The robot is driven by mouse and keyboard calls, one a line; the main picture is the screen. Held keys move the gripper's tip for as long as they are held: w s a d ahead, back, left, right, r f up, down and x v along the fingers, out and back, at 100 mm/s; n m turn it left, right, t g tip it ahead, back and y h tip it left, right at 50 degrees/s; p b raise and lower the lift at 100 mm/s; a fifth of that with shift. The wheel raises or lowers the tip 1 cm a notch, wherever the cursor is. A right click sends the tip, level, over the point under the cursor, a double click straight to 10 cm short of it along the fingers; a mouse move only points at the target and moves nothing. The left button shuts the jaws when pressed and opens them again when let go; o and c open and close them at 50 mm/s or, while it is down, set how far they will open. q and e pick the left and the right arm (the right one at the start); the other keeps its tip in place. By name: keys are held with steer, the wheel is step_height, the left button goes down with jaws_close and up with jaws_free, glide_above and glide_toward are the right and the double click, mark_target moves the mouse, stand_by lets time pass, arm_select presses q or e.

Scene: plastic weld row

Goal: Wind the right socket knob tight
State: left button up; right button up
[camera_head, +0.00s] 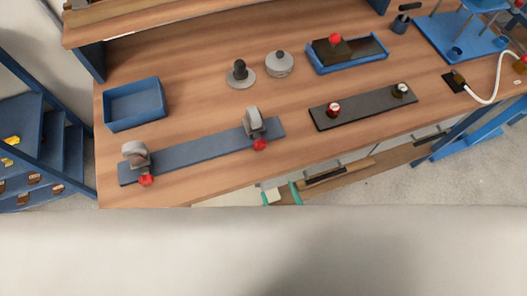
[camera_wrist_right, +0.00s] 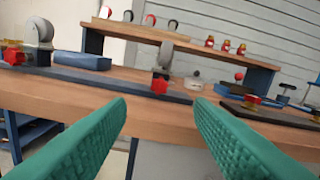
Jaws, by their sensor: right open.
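The right socket knob (camera_head: 260,145) is a red knob on the front of a grey rounded socket (camera_head: 253,121) at the right end of a long blue-grey rail (camera_head: 195,153). In the right wrist view this knob (camera_wrist_right: 159,86) shows ahead, between and beyond the fingertips, apart from them. A matching left knob (camera_head: 147,180) sits at the rail's left end. My right gripper (camera_head: 281,193) has teal fingers, open and empty, just off the bench's front edge and below the right knob in the picture. It fills the lower right wrist view (camera_wrist_right: 160,108). My left gripper is not in view.
The wooden bench (camera_head: 200,100) carries a blue tray (camera_head: 135,104), two grey round parts, a dark plate (camera_head: 362,107) with two knobs and a blue tray holding a block with a red knob (camera_head: 335,38). Bare wood lies between the rail and the front edge.

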mark_target(261, 147)
steer(key=x, duration=1.1)
steer(key=shift+f+p, duration=0.1)
steer(key=shift+p, duration=0.25)
steer(key=shift+c, duration=0.2)
steer(key=c, duration=1)
steer(key=shift+o, duration=0.2)
